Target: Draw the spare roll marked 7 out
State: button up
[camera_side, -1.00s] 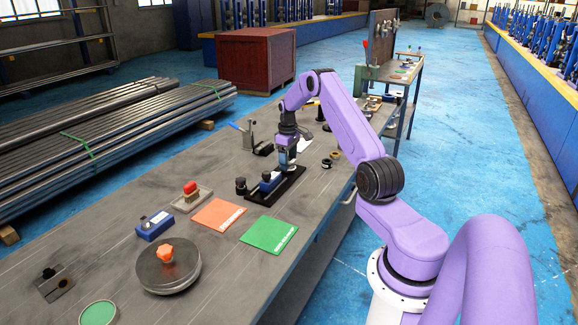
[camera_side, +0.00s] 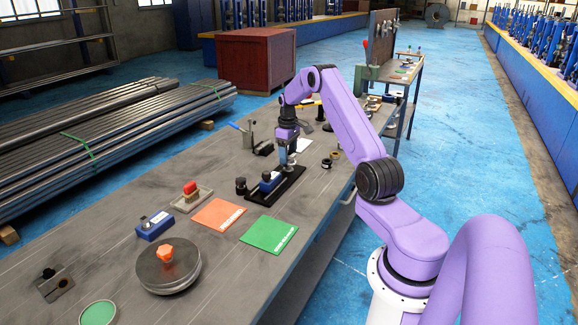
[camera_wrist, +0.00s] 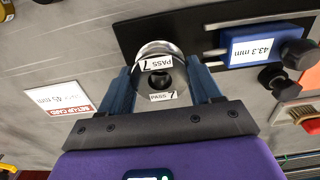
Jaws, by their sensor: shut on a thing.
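The spare roll (camera_wrist: 160,62) is a silvery ring with a dark bore, with white labels reading PASS 7. In the wrist view it sits between the two blue fingers of my gripper (camera_wrist: 164,84), which is shut on it. In the side view my gripper (camera_side: 287,156) points down over the far end of the black fixture base (camera_side: 290,182), mostly hiding the roll. I cannot tell whether the roll still touches anything below it.
A set-up card (camera_wrist: 58,98) lies on the other side. Orange (camera_side: 218,214) and green (camera_side: 268,234) mats lie nearer on the bench.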

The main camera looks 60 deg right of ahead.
notch_tip(320, 180, up, 8)
jog(key=shift+r, duration=0.2)
dwell(1.0)
